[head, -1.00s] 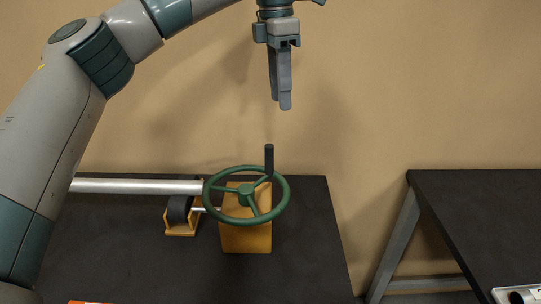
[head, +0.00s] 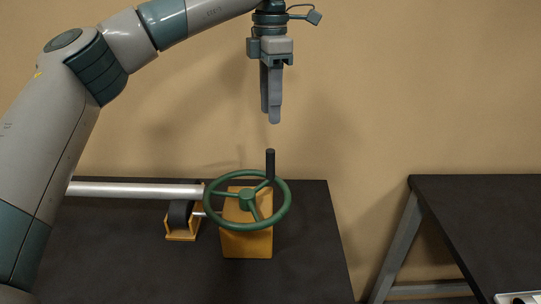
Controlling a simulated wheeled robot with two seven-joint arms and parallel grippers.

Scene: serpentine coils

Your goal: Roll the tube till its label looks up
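A silver tube (head: 130,189) lies level above the left dark table, its left part hidden behind my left arm. No label shows on its visible side. My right gripper is not in view.
An orange bracket with a black roller (head: 181,222) sits under the tube, left of the wheel. The left table (head: 310,240) is bare right of the block. A second dark table (head: 475,215) stands at the right, with a white tray (head: 517,298) cut off at its corner.

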